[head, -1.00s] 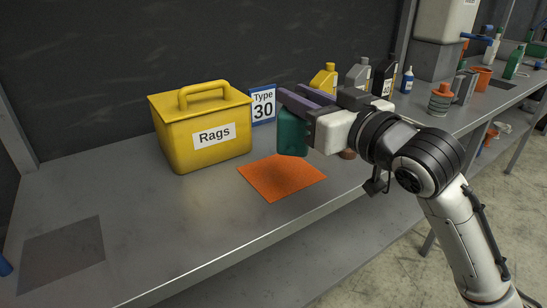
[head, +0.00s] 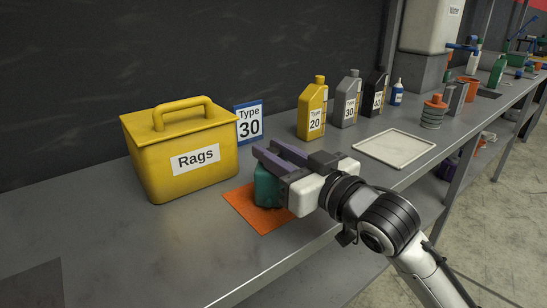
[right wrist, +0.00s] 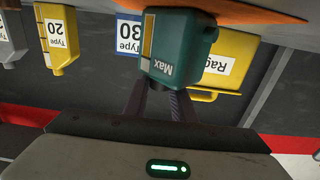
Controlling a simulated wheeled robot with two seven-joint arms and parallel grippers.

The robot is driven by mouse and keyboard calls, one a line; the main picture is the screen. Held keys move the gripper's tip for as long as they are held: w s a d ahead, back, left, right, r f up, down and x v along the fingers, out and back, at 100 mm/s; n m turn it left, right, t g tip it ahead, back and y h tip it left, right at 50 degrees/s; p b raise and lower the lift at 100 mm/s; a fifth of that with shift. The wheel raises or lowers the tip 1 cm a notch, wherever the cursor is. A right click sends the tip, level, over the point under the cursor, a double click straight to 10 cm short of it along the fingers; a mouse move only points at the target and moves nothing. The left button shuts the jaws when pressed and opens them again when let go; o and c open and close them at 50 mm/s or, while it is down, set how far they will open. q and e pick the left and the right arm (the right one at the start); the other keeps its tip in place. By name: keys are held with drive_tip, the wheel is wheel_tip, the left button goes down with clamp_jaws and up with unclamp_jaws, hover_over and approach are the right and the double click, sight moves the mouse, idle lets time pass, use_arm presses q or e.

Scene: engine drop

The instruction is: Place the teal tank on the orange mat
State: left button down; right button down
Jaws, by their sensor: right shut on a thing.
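The teal tank (head: 266,188), marked "Max" in the right wrist view (right wrist: 178,50), is upright over the orange mat (head: 258,217). My right gripper (head: 268,157) is shut on its upper part, and the fingers hide its top in the head view. The tank's base is at or just above the mat; I cannot tell if it touches. The mat lies flat on the bench and also shows in the right wrist view (right wrist: 240,12), which is upside down. My left gripper is not in view.
A yellow Rags box (head: 180,155) stands left of the mat, with a Type 30 sign (head: 249,122) behind. Yellow (head: 313,108), grey (head: 346,100) and black (head: 375,94) jugs stand farther back. A pale tray (head: 394,148) lies to the right. The bench's left front is bare.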

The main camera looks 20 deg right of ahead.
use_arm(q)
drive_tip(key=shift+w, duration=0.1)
use_arm(e)
drive_tip(key=shift+f, duration=0.15)
drive_tip(key=c, duration=1.5)
unclamp_jaws()
drive_tip(key=v, duration=0.6)
drive_tip(key=shift+s, duration=0.35)
drive_tip(key=p+v, duration=0.1)
drive_tip(key=p, duration=0.1)
drive_tip(key=p+v, duration=0.2)
drive_tip(key=p, duration=0.1)
drive_tip(key=p+v, duration=0.2)
drive_tip(key=shift+r+p, duration=0.3)
drive_tip(key=shift+p, duration=0.05)
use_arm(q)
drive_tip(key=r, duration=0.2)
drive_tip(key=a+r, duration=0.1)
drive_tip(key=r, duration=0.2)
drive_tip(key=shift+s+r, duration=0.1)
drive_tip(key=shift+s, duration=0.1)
use_arm(e)
drive_tip(key=shift+s+d+f, duration=0.1)
drive_tip(key=shift+s+f, duration=0.05)
